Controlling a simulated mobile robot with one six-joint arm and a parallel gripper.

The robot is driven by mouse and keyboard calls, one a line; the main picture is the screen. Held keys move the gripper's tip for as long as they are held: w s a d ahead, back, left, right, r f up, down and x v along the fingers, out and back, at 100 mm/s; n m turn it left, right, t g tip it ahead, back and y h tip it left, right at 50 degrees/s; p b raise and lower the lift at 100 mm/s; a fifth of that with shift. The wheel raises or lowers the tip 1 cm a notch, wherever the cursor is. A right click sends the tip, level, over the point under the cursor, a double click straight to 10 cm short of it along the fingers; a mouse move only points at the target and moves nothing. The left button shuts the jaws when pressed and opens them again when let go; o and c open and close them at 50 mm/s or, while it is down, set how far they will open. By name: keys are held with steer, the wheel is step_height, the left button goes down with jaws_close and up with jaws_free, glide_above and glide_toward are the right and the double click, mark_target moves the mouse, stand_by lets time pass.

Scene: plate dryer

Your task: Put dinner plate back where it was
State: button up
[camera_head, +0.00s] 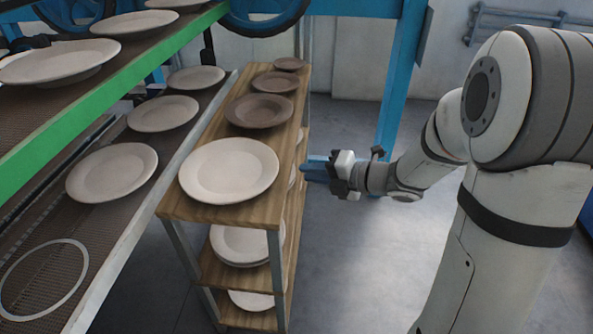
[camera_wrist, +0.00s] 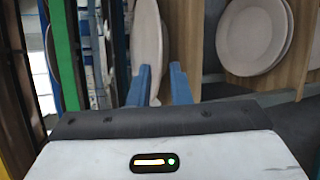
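A large off-white dinner plate (camera_head: 228,170) lies flat on the near end of the wooden shelf top. It shows nearly edge-on in the wrist view (camera_wrist: 147,38), ahead of my fingers and lined up with the space between them. My gripper (camera_head: 305,168) is beside the shelf's right edge, its blue fingers pointing left at the plate. In the wrist view the fingers (camera_wrist: 161,82) are spread apart and hold nothing. In the head view the fingertips look short of the plate's rim. A pale ring outline (camera_head: 78,275) lies on the near end of the lower mesh rack, with no plate on it.
The lower rack (camera_head: 190,125) holds several off-white plates behind the ring. A green-edged upper rack (camera_head: 110,80) with plates overhangs it. Brown plates (camera_head: 260,110) stand farther back on the shelf top (camera_head: 180,208). Stacked plates (camera_head: 240,245) fill lower shelves.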

steer(key=d+r+m+t+h, duration=0.2)
steer(key=d+m+t+h, duration=0.2)
steer(key=d+m+h, duration=1.15)
steer(key=s+a+f+m+g+y, duration=0.1)
steer(key=s+m+g, duration=0.3)
steer(key=s+m, duration=0.4)
steer(key=s+a+m+g+y, duration=0.1)
steer(key=s+m+g, duration=0.3)
steer(key=s+m, duration=0.5)
steer(key=s, duration=0.2)
steer(key=shift+s+f+g+y, duration=0.35)
steer(key=shift+s+f+g, duration=0.05)
steer(key=shift+a, duration=0.1)
